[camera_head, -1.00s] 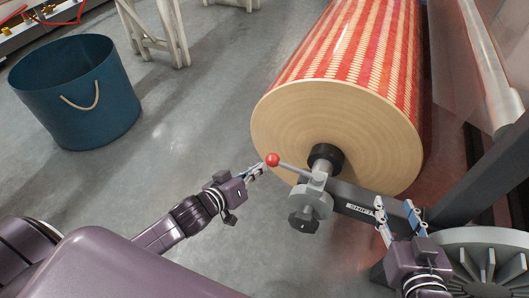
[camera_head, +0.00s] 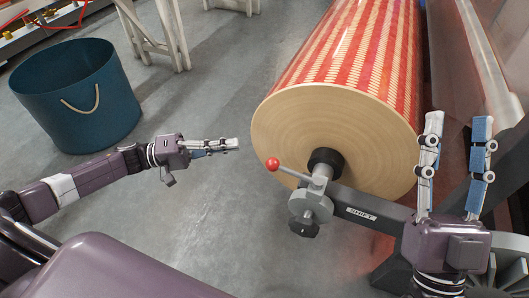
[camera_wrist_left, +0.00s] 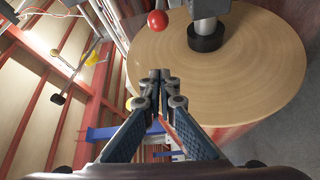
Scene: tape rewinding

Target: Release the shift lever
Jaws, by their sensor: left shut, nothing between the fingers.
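The shift lever (camera_head: 292,172) has a red ball knob (camera_head: 272,164) and a grey rod. It sticks out to the left from the grey hub at the end of the roll's shaft. The red knob also shows at the top of the left wrist view (camera_wrist_left: 158,20). My left gripper (camera_head: 237,144) is shut and empty, up and to the left of the knob and apart from it. In the left wrist view its fingertips (camera_wrist_left: 160,75) meet below the knob. My right gripper (camera_head: 457,118) is open and empty, right of the roll.
A large red and cream striped roll (camera_head: 345,60) fills the middle back. A grey arm labelled SHIFT (camera_head: 372,216) runs right from the hub. A dark blue bucket (camera_head: 75,95) stands at the left on the grey floor (camera_head: 215,85).

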